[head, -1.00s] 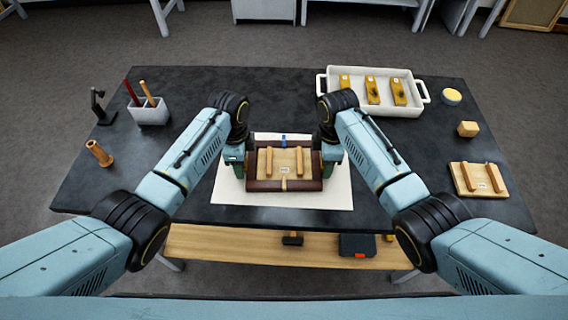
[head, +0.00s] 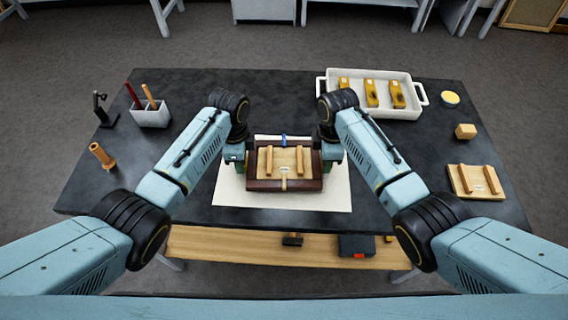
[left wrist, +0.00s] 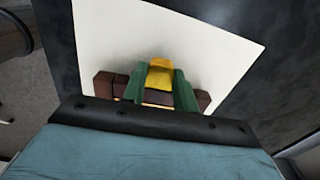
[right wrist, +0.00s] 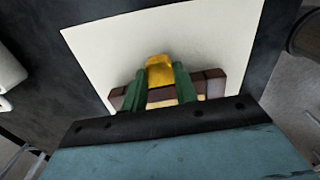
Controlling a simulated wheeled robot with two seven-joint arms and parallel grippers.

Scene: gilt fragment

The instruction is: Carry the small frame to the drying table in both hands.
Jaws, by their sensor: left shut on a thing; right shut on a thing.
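The small frame (head: 315,183) is a dark brown rectangle around a pale wooden panel with two battens. It appears level above a white sheet (head: 230,195) on the dark table (head: 400,165). My left gripper (head: 246,160) is shut on its left side and my right gripper (head: 323,160) on its right side. In the left wrist view, green fingers (left wrist: 165,92) straddle the frame's brown rail (left wrist: 105,84) beside a yellow piece (left wrist: 160,73). The right wrist view shows the same grip (right wrist: 160,88). Any gap under the frame is hard to judge. I cannot tell which table is the drying table.
A white tray (head: 375,108) with yellow-brown blocks stands behind right. A small panel with battens (head: 475,182) lies at right. A grey pot (head: 150,117) with tools and a wooden peg (head: 102,155) stand at left. White-legged furniture (head: 265,10) stands across the grey floor.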

